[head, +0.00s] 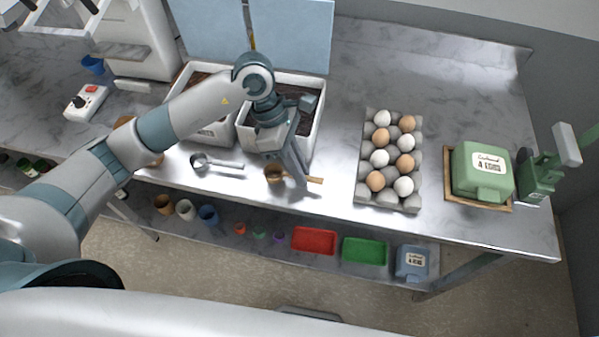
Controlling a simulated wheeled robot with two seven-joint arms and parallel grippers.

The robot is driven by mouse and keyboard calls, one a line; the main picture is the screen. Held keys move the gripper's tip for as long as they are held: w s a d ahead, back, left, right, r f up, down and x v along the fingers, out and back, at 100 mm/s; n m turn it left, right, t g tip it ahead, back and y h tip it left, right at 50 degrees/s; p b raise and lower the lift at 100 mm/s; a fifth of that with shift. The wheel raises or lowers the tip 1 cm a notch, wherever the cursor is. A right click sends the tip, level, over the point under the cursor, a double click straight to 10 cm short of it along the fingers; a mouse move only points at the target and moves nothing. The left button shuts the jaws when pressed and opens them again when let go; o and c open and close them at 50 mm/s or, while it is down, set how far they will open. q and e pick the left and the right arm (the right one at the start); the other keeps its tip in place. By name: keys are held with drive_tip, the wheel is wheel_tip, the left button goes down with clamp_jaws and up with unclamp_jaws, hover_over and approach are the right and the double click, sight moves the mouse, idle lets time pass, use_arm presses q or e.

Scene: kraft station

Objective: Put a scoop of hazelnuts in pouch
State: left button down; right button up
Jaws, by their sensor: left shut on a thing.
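My left gripper (296,180) points down over the front of the steel counter and is shut on a small brown scoop (273,174). The scoop's light wooden handle (315,180) sticks out to the right of the fingers. I cannot tell whether the scoop holds anything or touches the counter. Behind the gripper, a white bin (313,133) with dark contents stands open, partly hidden by my arm. A second such bin (215,134) is to its left. I cannot tell which holds hazelnuts. No pouch can be clearly made out. My right gripper is out of view.
A metal scoop (220,163) lies left of the gripper. An egg tray (388,200) and a green labelled box (483,170) stand to the right. The lower shelf holds small cups, a red tray (314,240), a green tray (365,251) and a blue labelled item (412,261).

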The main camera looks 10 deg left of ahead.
use_arm(q)
drive_tip(key=shift+f, duration=0.55)
drive_tip(key=shift+f, duration=0.15)
drive_tip(key=c, duration=1.8)
unclamp_jaws()
drive_tip(key=b+v, duration=0.3)
drive_tip(key=v, duration=0.9)
drive_tip(key=shift+b, duration=0.4)
